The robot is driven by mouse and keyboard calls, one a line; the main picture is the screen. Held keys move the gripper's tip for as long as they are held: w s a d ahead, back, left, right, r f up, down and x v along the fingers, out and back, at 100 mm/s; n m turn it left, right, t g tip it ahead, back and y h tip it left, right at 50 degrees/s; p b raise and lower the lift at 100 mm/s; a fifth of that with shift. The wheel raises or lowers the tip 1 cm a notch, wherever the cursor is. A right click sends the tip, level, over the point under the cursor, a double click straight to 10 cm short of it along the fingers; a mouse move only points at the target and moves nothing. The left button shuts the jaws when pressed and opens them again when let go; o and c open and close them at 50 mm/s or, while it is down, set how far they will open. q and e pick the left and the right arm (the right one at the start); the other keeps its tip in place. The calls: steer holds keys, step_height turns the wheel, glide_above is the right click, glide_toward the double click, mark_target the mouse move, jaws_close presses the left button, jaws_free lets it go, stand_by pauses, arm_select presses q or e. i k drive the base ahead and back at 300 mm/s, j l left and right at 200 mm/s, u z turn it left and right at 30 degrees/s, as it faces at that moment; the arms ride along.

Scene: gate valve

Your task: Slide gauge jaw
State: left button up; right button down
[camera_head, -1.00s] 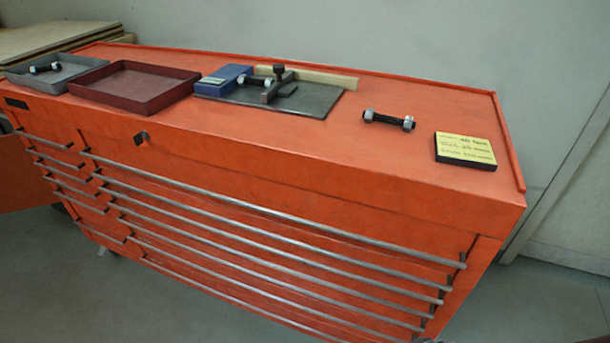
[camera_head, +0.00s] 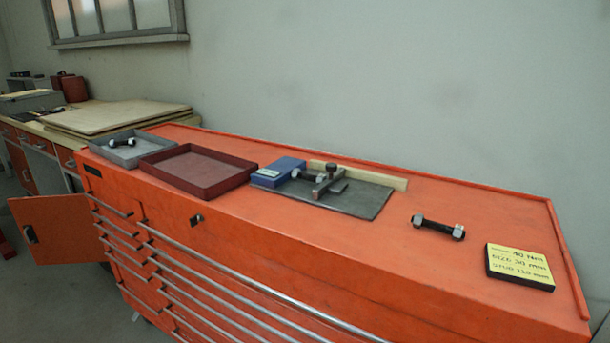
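The gauge stands on a dark grey plate (camera_head: 366,201) on top of the orange tool chest. Its dark sliding jaw (camera_head: 322,187) has a knob on an upright post (camera_head: 331,169). A blue block (camera_head: 277,172) with a pale label is at the plate's left end. A dark stud (camera_head: 306,176) with a nut lies between the block and the jaw; whether the jaw touches it I cannot tell. A pale bar (camera_head: 370,175) runs along the plate's back edge. Neither of my grippers is in view.
A red tray (camera_head: 199,189) is empty. A grey tray (camera_head: 101,152) holds a bolt (camera_head: 122,143). Another stud with nuts (camera_head: 438,228) lies right of the plate, near a yellow note (camera_head: 518,263). A cabinet door (camera_head: 57,228) hangs open at left. The orange top (camera_head: 330,245) is clear in front.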

mark_target(332, 184)
steer(key=i+j+z, duration=0.3)
steer(key=i+j, duration=0.2)
steer(key=j, duration=0.2)
steer(key=i+j+z, duration=0.15)
steer(key=j, duration=0.25)
steer(key=i+j+z, duration=0.15)
steer(key=j, duration=0.3)
steer(key=i+l, duration=0.05)
steer(key=i, duration=0.05)
